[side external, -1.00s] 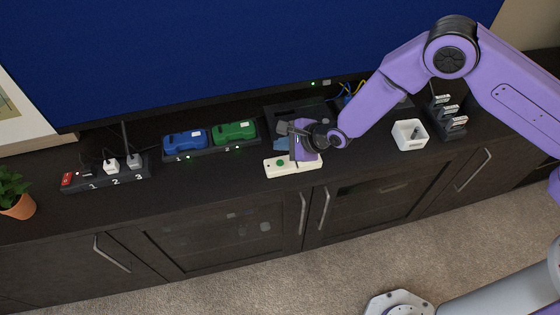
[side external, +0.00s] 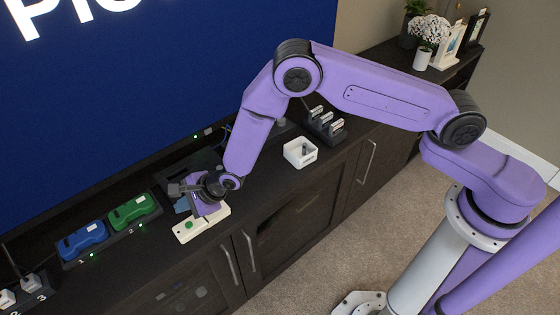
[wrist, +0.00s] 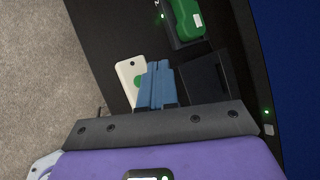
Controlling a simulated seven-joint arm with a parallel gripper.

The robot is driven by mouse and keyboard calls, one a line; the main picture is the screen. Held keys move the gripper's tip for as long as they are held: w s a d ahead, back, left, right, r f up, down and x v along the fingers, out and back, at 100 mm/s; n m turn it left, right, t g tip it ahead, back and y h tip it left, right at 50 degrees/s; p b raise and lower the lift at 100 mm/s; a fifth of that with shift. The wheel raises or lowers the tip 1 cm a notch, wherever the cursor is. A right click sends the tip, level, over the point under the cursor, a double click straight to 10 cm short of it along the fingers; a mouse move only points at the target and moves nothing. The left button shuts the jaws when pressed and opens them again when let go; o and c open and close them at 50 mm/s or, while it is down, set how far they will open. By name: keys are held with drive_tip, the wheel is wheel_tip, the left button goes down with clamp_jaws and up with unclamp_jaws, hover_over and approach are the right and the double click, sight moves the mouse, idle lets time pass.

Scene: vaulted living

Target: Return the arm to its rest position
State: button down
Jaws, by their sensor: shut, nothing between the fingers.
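My gripper (side external: 184,205) is low over the dark cabinet top, beside and partly over a cream block with a green button (side external: 187,230). In the wrist view, my gripper's two blue fingers (wrist: 156,84) lie side by side, shut with nothing held. The cream block (wrist: 129,72) shows just left of the fingers there, partly hidden by them. I cannot tell whether the fingers touch it. My purple arm reaches down from the right in the side view, bent at the elbow.
Left of the gripper, a dock holds a blue device (side external: 82,240) and a green device (side external: 133,210). A white open box (side external: 300,153) and a black rack (side external: 325,126) stand to the right. A large screen (side external: 130,90) rises behind. Open carpet (side external: 350,230) lies in front.

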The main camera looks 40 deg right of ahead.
drive_tip(key=s+d+r+n+g+h, duration=0.1)
drive_tip(key=s+d+r+n+g, duration=0.1)
drive_tip(key=s+d+r+n, duration=0.55)
drive_tip(key=s+d+r+n+g+h, duration=0.15)
drive_tip(key=s+d+r+n, duration=0.25)
drive_tip(key=s+r+n, duration=0.5)
drive_tip(key=s+d+r+n+g+h, duration=0.1)
drive_tip(key=s+d+r+n, duration=0.3)
drive_tip(key=s+d+n, duration=0.3)
drive_tip(key=s+d+r+n+g+h, duration=0.2)
drive_tip(key=s+d+r+n, duration=0.2)
drive_tip(key=d, duration=1.2)
drive_tip(key=s+n, duration=0.3)
drive_tip(key=s, duration=0.3)
drive_tip(key=shift+s+n, duration=0.35)
drive_tip(key=shift+s, duration=0.05)
